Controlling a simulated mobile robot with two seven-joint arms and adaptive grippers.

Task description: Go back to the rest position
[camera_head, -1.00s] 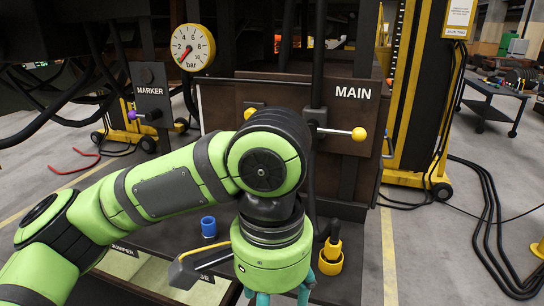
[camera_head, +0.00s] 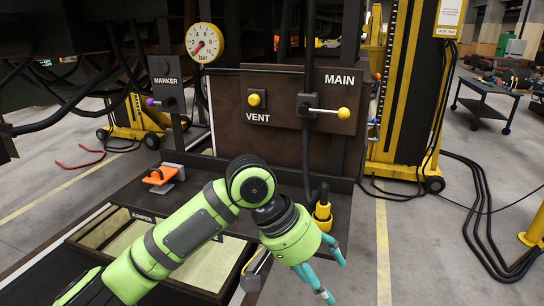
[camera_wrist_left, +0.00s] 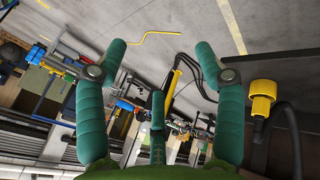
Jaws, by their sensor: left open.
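My left arm (camera_head: 180,240) is green and reaches low across the front of the bench from the left. My left gripper (camera_head: 332,280) has teal fingers, spread apart and empty, pointing down and right in front of the bench's right part. In the left wrist view, the open fingers (camera_wrist_left: 160,48) have nothing between them but distant floor. The yellow connector (camera_head: 322,212) with a black cable stands at the bench's right edge, just behind and above the gripper, apart from it. My right gripper is not in view.
The dark panel carries the yellow VENT button (camera_head: 257,99) and the MAIN lever with a yellow knob (camera_head: 343,113). A pressure gauge (camera_head: 204,42) is above. An orange block (camera_head: 160,175) sits on the bench (camera_head: 125,195).

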